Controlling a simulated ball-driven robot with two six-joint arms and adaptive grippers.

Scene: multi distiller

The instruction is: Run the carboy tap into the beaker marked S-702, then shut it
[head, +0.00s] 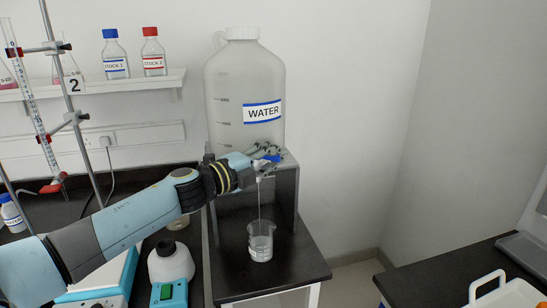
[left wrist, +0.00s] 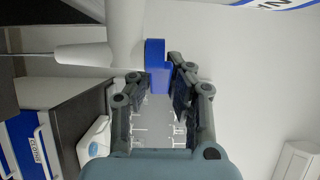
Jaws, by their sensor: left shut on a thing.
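The carboy (head: 243,75) labelled WATER stands on a dark raised stand (head: 285,190). My left gripper (head: 266,162) is at the tap near its base and shut on the blue tap handle (left wrist: 155,62). The fingers partly hide the tap in the head view. In the left wrist view the blue handle sits between the fingertips, beside the white spout (left wrist: 85,55). A thin stream (head: 260,200) falls from the tap into a glass beaker (head: 261,242) below. The beaker stands upright with clear liquid in it; its marking is not readable. My right gripper is not in view.
A burette (head: 32,100) on a stand is at far left. A shelf (head: 130,82) holds two stock bottles. A white tray (head: 503,295) lies on the right bench.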

